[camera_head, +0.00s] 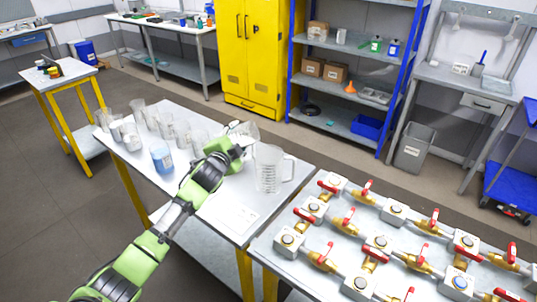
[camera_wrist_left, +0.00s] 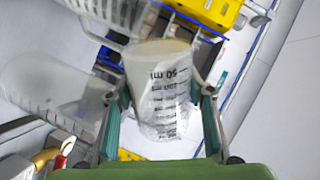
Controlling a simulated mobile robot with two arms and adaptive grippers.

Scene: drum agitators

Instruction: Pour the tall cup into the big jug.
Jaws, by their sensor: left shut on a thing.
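The big jug (camera_head: 268,170) is clear, with dense printed lines and a handle on its right. It stands upright at the right end of the white table. My left gripper (camera_head: 238,143) is just left of the jug's top and shut on the tall cup (camera_head: 245,130), which is clear and appears tilted. In the left wrist view the tall cup (camera_wrist_left: 160,90) with dark printed marks sits between the two fingers of my left gripper (camera_wrist_left: 160,112). A large clear vessel (camera_wrist_left: 45,90) shows at the left there, perhaps the jug. I cannot make out the cup's contents. My right gripper is not in view.
Several clear cups (camera_head: 165,124) and one with blue contents (camera_head: 161,158) stand left of my gripper. A white sheet (camera_head: 228,213) lies in front of the jug. A table with red-handled valves (camera_head: 381,243) is at the lower right.

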